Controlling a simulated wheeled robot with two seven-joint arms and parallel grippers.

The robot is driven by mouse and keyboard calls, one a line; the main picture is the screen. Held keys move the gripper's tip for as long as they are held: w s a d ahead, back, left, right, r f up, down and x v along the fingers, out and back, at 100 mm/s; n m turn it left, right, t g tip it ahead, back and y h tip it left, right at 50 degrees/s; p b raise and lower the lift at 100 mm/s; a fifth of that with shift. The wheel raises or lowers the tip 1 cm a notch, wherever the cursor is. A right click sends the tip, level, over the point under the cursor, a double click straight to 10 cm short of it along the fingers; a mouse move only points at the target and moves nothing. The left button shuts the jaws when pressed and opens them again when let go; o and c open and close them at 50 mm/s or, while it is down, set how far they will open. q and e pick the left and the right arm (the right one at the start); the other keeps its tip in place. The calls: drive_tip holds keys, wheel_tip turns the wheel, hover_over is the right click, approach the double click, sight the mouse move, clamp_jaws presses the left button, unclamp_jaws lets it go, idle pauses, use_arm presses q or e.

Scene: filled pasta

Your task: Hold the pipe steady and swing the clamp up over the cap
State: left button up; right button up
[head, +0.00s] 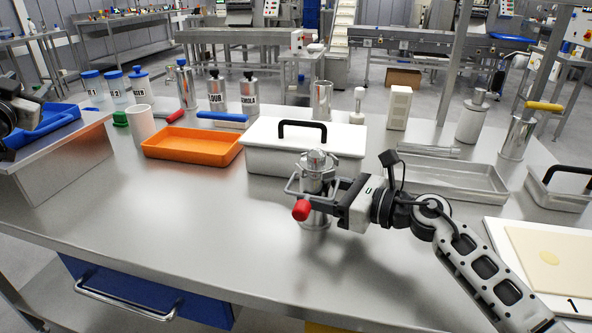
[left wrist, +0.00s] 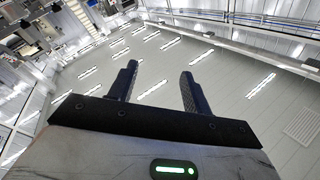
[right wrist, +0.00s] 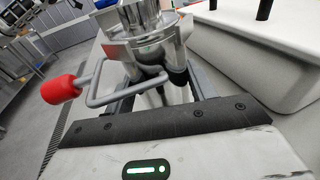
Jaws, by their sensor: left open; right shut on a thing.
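The metal pipe (head: 314,221) stands upright on the table in front of the white lidded box, with a silver cap (head: 316,158) on top. The clamp's grey wire bail (head: 291,186) sticks out at the pipe's left side, below the cap, with a red knob (head: 301,210) on its handle. In the right wrist view, the bail (right wrist: 91,98) and red knob (right wrist: 60,89) lie left of the pipe. My right gripper (right wrist: 157,92) is shut on the pipe; its fingertips are partly hidden.
The white box (head: 345,142) with a black handle stands close behind the pipe. An orange tray (head: 160,151) lies behind left, a metal tray (head: 455,178) behind right. A white board (head: 569,260) lies at the right. The table front left is clear.

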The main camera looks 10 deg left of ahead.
use_arm(q)
drive_tip(key=w+d+r+m+h, duration=0.1)
drive_tip(key=w+d+m+h, duration=0.1)
drive_tip(key=d+m+h, duration=0.75)
drive_tip(key=w+d+r+m+h, duration=0.25)
drive_tip(key=d+h, duration=0.25)
drive_tip(key=d, duration=0.9)
drive_tip(key=w+d+m+h, duration=0.2)
drive_tip(key=d+m+h, duration=0.5)
drive_tip(key=d, duration=0.4)
drive_tip(key=m+g+y, duration=1.2)
drive_tip(key=m+g, duration=0.2)
drive_tip(key=m, duration=0.3)
hover_over(301, 206)
drive_tip(key=s, duration=0.2)
wheel_tip(301, 206, down, 11)
drive_tip(key=shift+x, duration=4.2)
drive_tip(key=shift+a, duration=0.1)
